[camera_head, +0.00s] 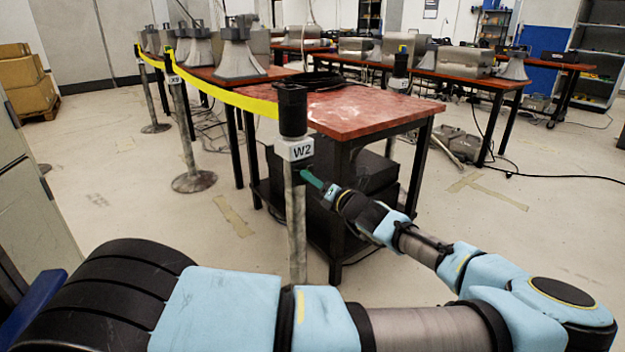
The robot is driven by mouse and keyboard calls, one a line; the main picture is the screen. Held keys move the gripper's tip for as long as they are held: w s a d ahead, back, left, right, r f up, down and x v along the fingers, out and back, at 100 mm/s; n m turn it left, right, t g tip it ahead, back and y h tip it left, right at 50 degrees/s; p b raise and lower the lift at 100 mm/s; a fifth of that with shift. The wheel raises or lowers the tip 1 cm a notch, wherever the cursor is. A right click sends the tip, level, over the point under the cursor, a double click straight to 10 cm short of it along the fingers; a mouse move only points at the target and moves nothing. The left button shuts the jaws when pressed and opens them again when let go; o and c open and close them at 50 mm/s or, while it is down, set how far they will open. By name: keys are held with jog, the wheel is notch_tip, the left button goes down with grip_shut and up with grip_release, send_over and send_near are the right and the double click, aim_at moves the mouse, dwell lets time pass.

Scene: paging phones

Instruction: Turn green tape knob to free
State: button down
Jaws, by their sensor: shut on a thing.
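A metal post labelled W2 (297,225) stands upright at the centre, with a black head on top. A green knob (311,179) sits on the post's right side, just below the white W2 label (301,150). My gripper (325,189) reaches in from the right and is shut on the green knob. The fingertips are small and partly merge with the green, so the knob's exact angle cannot be told.
Yellow tape (240,101) runs from the W2 post's head leftward to another post (183,130). A red-topped table (350,108) stands right behind the W2 post, with dark boxes beneath. More tables with metal horns stand farther back. The floor at right is mostly open.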

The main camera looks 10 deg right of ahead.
jog(key=shift+n+p, duration=1.3)
jog(key=shift+n, duration=7.4)
jog(key=c, duration=0.9)
grip_release()
jog(key=v, duration=1.1)
jog(key=shift+b, duration=0.4)
jog(key=shift+w, duration=0.1)
